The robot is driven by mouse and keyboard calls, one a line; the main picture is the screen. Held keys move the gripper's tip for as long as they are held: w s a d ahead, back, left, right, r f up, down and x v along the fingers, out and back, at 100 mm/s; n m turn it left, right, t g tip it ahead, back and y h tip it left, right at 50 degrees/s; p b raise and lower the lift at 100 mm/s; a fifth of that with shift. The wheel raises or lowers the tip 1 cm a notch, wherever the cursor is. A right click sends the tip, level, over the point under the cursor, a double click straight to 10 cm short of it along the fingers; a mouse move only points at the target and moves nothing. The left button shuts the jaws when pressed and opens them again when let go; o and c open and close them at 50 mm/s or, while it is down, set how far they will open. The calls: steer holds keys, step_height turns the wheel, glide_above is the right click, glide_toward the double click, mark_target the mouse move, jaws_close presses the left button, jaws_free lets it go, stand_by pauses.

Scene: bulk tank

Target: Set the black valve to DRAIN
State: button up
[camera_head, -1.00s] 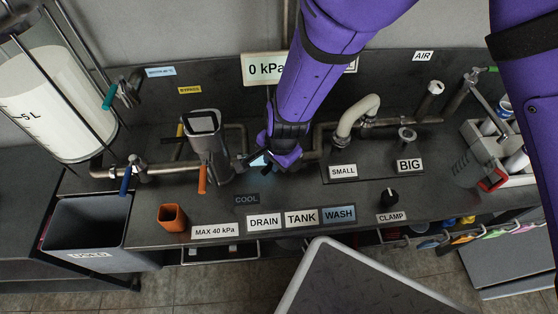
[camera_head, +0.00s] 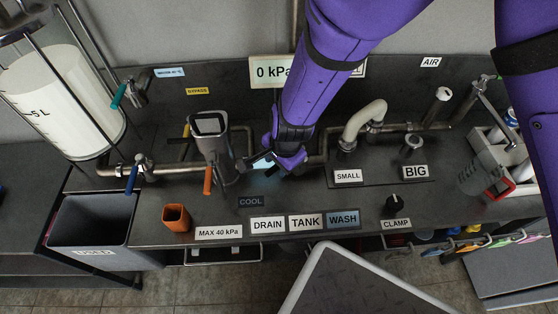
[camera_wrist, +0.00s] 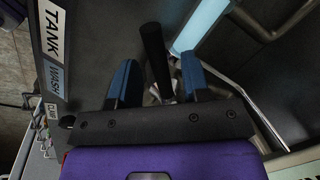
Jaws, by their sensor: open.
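The black valve's handle (camera_wrist: 154,55) shows in the wrist view as a dark bar standing between the two blue fingers of my gripper (camera_wrist: 160,84). The fingers are apart, with a gap on both sides of the handle. In the head view my gripper (camera_head: 278,166) is low over the bench behind the labels and hides the valve, so I cannot tell which label the handle points to. The DRAIN label (camera_head: 268,225), TANK label (camera_head: 306,221) and WASH label (camera_head: 343,218) sit in a row at the bench's front edge.
A grey vessel (camera_head: 211,150) with an orange lever (camera_head: 207,180) stands just left of my gripper. A curved pale pipe (camera_head: 362,120) rises on the right. An orange cup (camera_head: 176,218) stands at the front left. A light blue strip (camera_wrist: 201,25) lies beside the handle.

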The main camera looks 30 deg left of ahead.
step_height(320, 180, up, 11)
steer(key=d, duration=0.2)
steer(key=shift+s+f, duration=0.2)
steer(key=shift+s, duration=0.05)
stand_by(0.4)
